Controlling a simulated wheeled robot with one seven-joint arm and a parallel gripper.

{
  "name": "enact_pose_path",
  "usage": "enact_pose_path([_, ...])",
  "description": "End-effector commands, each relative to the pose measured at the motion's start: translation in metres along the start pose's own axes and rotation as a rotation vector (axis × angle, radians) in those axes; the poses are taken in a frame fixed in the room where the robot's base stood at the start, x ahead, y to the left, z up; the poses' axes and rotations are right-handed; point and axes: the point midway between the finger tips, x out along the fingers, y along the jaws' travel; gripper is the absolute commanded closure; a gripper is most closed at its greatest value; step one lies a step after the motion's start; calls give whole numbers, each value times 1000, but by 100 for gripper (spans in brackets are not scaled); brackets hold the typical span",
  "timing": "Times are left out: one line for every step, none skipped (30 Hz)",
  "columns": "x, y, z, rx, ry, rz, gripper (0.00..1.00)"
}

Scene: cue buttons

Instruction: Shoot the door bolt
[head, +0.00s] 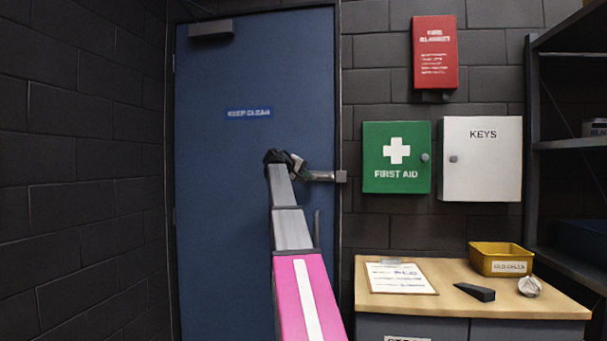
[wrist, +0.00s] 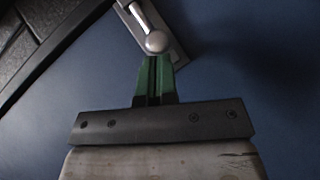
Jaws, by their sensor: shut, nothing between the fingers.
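The blue door (head: 240,200) is shut in the wall. A silver bolt (head: 320,176) lies across its right edge, with a small keeper (head: 341,176) on the frame beside it. My gripper (head: 299,171) is at the bolt's left end and covers part of it. In the wrist view my gripper's green fingers (wrist: 155,62) are shut and empty. Their tips are right at the bolt's round knob (wrist: 156,42); I cannot tell whether they touch. The bolt's bar and backplate (wrist: 172,32) run up past the knob. How far the bar reaches into the keeper is unclear.
A door handle (head: 317,228) is below the bolt. Right of the door hang a green first aid box (head: 396,178), a white keys cabinet (head: 500,170) and a red box (head: 435,70). A wooden-topped cabinet (head: 455,290) carries a clipboard, wedge and yellow bin.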

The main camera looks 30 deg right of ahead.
Motion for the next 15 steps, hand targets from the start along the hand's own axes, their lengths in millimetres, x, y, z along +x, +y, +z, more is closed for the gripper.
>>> enact_pose_path([0,0,0,0,0,0,100])
enact_pose_path([0,0,0,0,0,0,100])
enact_pose_path([0,0,0,0,0,0,100])
enact_pose_path([0,0,0,0,0,0,100])
enact_pose_path([0,0,0,0,0,0,100])
enact_pose_path([1,1,2,0,-1,0,100])
enact_pose_path([3,2,4,1,-1,0,100])
enact_pose_path([4,4,6,1,-2,1,100])
enact_pose_path([8,6,10,1,-2,1,100])
enact_pose_path([10,8,13,1,-3,1,100])
enact_pose_path([13,10,16,1,-3,2,100])
enact_pose_path([16,13,21,2,-2,2,100])
enact_pose_path([19,15,24,2,-2,1,100])
enact_pose_path([21,17,26,2,-1,1,100])
enact_pose_path([23,19,29,2,-1,1,100])
